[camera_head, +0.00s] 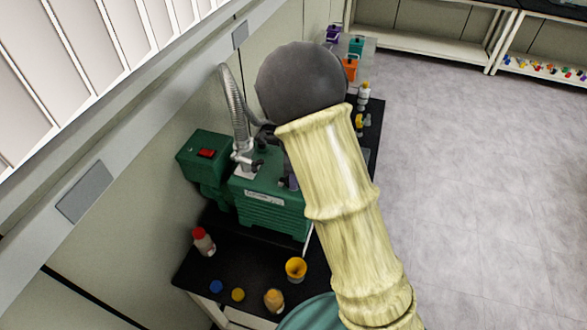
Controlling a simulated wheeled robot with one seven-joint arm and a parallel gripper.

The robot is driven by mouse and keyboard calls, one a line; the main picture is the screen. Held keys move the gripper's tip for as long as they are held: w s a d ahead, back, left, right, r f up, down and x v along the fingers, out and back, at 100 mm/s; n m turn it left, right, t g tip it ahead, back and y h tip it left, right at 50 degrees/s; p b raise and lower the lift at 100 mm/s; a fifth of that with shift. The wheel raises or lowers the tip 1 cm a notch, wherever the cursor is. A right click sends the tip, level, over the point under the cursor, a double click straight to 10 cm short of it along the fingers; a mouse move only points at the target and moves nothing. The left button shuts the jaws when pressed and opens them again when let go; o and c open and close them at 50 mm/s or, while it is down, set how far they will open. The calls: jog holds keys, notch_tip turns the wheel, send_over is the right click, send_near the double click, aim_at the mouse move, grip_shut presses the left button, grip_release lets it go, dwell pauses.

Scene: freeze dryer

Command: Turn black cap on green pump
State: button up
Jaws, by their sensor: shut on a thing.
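The green pump (268,205) stands on a black-topped bench, with a green motor block (205,165) bearing a red switch at its left. A ribbed grey hose (234,105) rises from a metal fitting (243,152) on the pump's top. Small dark parts show beside the fitting, but I cannot tell which is the black cap. My arm, in a pale yellow sleeve with a dark grey round joint, crosses in front of the pump's right side.
The black bench top (225,255) holds a red-capped bottle (203,241), a yellow cup (296,268), an amber jar (274,300), and loose blue and yellow caps. A wall runs close on the left. Grey floor (470,190) is clear at right.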

jog(key=m+p, duration=0.1)
jog(key=m, duration=0.1)
jog(key=m+p, duration=0.4)
jog(key=shift+r+m, duration=0.25)
jog(key=shift+m, duration=0.05)
jog(key=shift+f+m+p, duration=0.15)
jog(key=shift+m+p, duration=1.35)
jog(key=shift+m, duration=0.5)
jog(key=o, duration=1)
jog(key=shift+f, duration=0.1)
notch_tip(320, 180, up, 18)
jog(key=b, duration=0.4)
jog(key=shift+f+b, duration=0.25)
jog(key=shift+b, duration=0.1)
